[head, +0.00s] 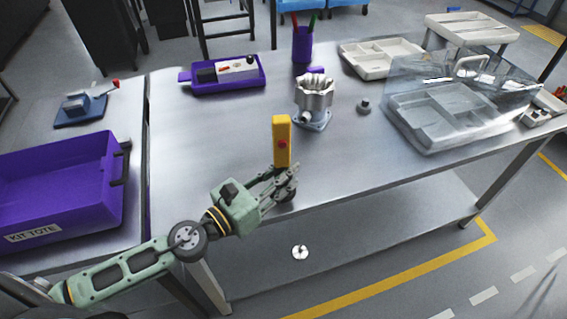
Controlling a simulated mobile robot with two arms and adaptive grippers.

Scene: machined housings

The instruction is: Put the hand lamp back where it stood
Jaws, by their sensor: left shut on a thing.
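The gripper hides part of the lamp's lower end. I cannot tell whether the lamp touches the bench or is held just above it. My right gripper is not in view.
A metal housing (314,98) stands just behind the lamp. A purple tray (255,86), a pen cup (302,45), a small dark knob (364,105) and a clear-lidded grey tray (440,143) are around. A purple tote (60,190) is left. The bench's left middle is clear.

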